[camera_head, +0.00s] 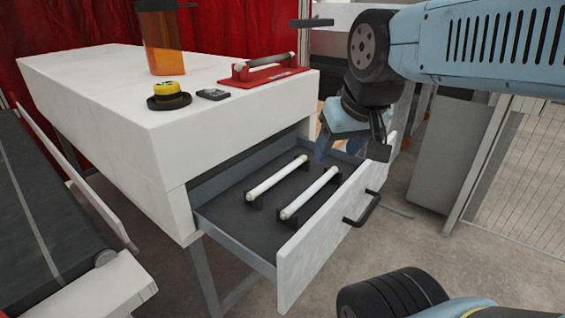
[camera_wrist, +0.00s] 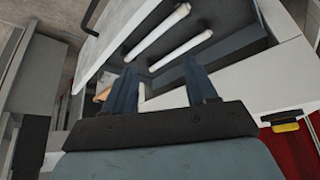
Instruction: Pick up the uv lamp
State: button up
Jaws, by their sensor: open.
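Two white lamp tubes lie in the open drawer (camera_head: 235,237), each on black end holders: a left tube (camera_head: 277,177) and a right tube (camera_head: 309,193). They also show in the wrist view as one tube (camera_wrist: 158,31) and another tube (camera_wrist: 181,50). A red holder (camera_head: 262,76) with a pale tube sits on the cabinet top; I cannot tell which tube is the UV lamp. My gripper (camera_head: 346,149) is open and empty above the drawer's back right side. In the wrist view its blue fingers (camera_wrist: 160,68) are apart, pointing toward the drawer.
The white cabinet top (camera_head: 95,75) carries an orange container (camera_head: 160,42), a yellow-and-black button (camera_head: 168,95) and a small black box (camera_head: 213,94). The drawer's front has a black handle (camera_head: 362,210). A dark conveyor belt (camera_head: 40,215) stands at left.

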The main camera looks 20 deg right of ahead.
aim_at(287, 213)
jog(key=z, duration=0.8)
jog(key=k, duration=1.7)
jog(key=u, duration=0.75)
jog(key=i, duration=1)
